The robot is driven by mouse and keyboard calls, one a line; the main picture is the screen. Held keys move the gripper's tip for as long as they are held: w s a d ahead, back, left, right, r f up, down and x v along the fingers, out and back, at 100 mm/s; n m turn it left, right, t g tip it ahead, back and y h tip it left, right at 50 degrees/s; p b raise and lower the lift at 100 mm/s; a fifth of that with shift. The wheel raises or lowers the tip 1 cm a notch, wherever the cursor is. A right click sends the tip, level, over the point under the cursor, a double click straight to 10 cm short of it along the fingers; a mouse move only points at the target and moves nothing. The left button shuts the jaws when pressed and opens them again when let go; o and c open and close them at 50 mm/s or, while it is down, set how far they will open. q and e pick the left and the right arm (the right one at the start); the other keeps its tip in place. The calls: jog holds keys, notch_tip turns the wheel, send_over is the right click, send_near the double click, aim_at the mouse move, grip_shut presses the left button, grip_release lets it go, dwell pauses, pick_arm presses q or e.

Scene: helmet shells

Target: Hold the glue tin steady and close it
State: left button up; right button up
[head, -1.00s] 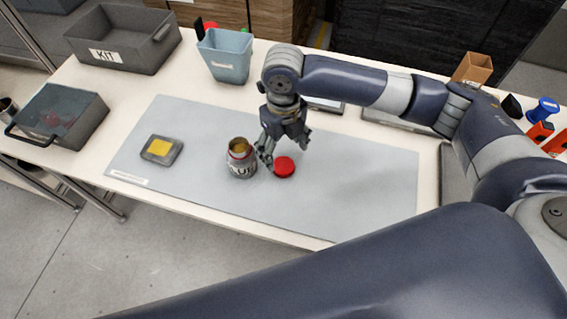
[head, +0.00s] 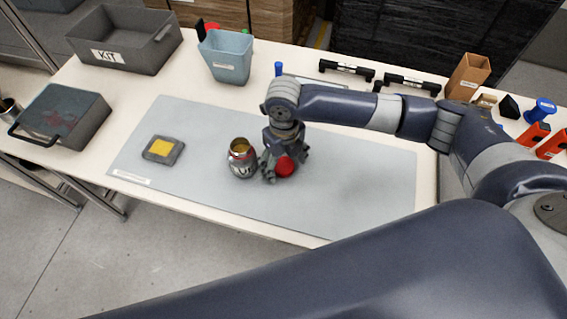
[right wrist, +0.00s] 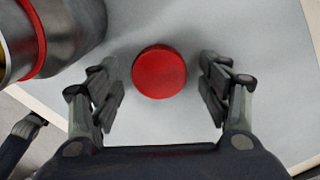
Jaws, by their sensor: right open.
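The glue tin (head: 242,160) stands open and upright on the grey mat, with a red band below its mouth. It also shows at the upper left of the right wrist view (right wrist: 75,35). The red lid (head: 285,166) lies on the mat just right of the tin. In the right wrist view the lid (right wrist: 159,72) sits between the fingers, with a gap on each side. My right gripper (head: 284,176) is open, low over the mat around the lid. It also shows in the right wrist view (right wrist: 160,85). My left gripper is not in the head view.
The grey mat (head: 350,190) is clear to the right. A small tray with a yellow pad (head: 163,150) lies left of the tin. A blue-grey bin (head: 228,58), a KIT crate (head: 125,42) and black handles (head: 345,70) stand along the back.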

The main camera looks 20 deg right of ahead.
aim_at(284, 165)
jog(key=c, duration=0.8)
jog(key=shift+o, duration=0.2)
jog(key=shift+r, duration=0.1)
notch_tip(284, 165, up, 10)
jog(key=b, duration=0.1)
